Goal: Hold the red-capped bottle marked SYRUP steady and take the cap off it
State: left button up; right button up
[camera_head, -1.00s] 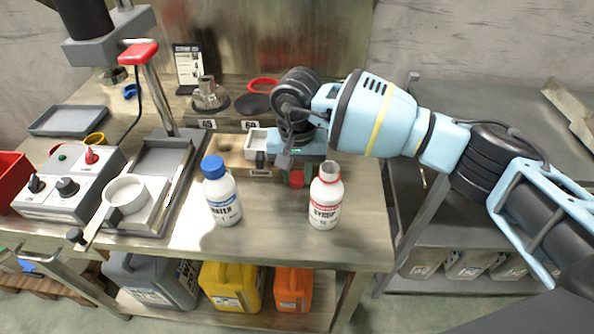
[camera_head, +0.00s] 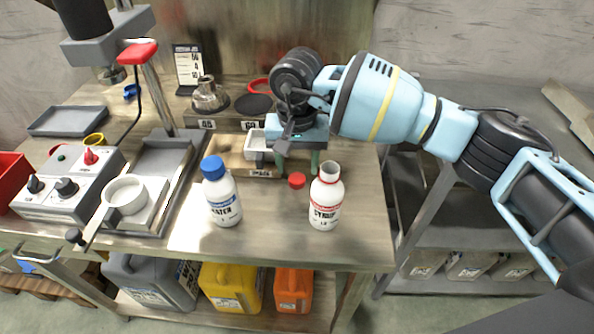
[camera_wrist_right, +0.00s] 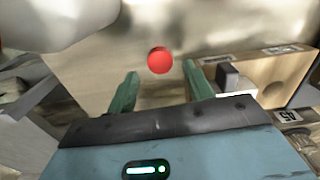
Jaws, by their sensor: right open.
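The white bottle marked SYRUP (camera_head: 325,200) stands upright near the front of the table, with its white neck bare. The red cap (camera_head: 297,181) lies on the table behind and left of it, apart from the bottle. My right gripper (camera_head: 297,165) is open and empty, just behind the cap. In the right wrist view the cap (camera_wrist_right: 160,61) lies beyond the green fingertips, between their lines, and the open fingers (camera_wrist_right: 164,80) touch nothing. My left gripper is not in view.
A blue-capped WATER bottle (camera_head: 222,196) stands to the left. A wooden block with a small tray (camera_head: 250,158) is beside my right gripper. A grey machine with a white cup (camera_head: 125,195) is further left. The table's front edge is near the bottles.

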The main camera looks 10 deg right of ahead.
aim_at(297, 178)
notch_tip(297, 178, up, 9)
jog(key=shift+f, duration=0.15)
jog(key=shift+a, duration=0.1)
dwell(0.3)
